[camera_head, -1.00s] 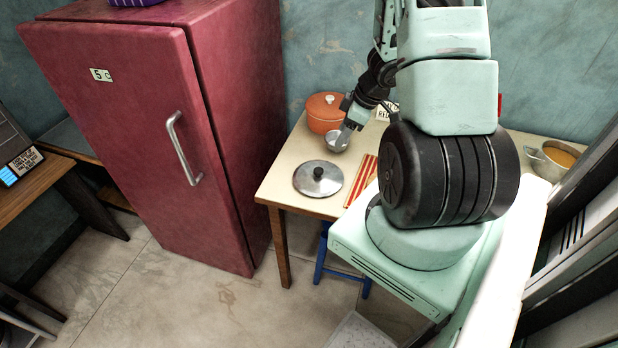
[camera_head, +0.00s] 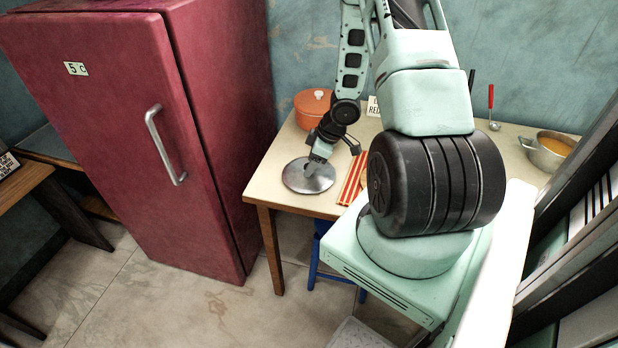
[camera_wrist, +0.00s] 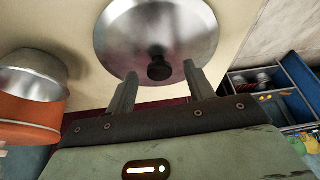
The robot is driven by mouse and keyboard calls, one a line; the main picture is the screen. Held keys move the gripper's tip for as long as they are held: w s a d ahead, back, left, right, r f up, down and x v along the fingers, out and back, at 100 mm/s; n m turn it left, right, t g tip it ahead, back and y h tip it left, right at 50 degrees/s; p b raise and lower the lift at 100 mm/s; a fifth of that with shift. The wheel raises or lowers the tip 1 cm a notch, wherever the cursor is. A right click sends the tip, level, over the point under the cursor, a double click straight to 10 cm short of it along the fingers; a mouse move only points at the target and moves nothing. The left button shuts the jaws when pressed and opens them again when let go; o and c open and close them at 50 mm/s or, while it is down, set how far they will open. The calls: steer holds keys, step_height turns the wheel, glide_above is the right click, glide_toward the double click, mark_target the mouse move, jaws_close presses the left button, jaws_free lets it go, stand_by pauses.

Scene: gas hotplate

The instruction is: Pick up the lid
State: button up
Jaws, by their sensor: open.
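The lid (camera_head: 296,182) is a round, flat steel disc lying on the table's front left part. In the wrist view the lid (camera_wrist: 150,30) fills the upper middle, and its black knob (camera_wrist: 159,69) shows near its lower part. My gripper (camera_head: 312,168) is over the lid and hides the knob in the head view. In the wrist view my gripper (camera_wrist: 160,85) is open, with one finger on each side of the knob's line. The knob shows just beyond the fingertips, and I cannot tell whether it is between them. Nothing is held.
A red-striped cloth (camera_head: 352,180) lies right of the lid. A pan (camera_head: 547,150) with orange contents stands far right. A red fridge (camera_head: 120,130) stands left.

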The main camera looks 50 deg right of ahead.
steer(key=shift+w+f, duration=0.15)
steer(key=shift+f, duration=0.25)
steer(key=shift+c, duration=0.3)
steer(key=c, duration=1)
steer(key=shift+r, duration=0.1)
steer(key=shift+c, duration=0.2)
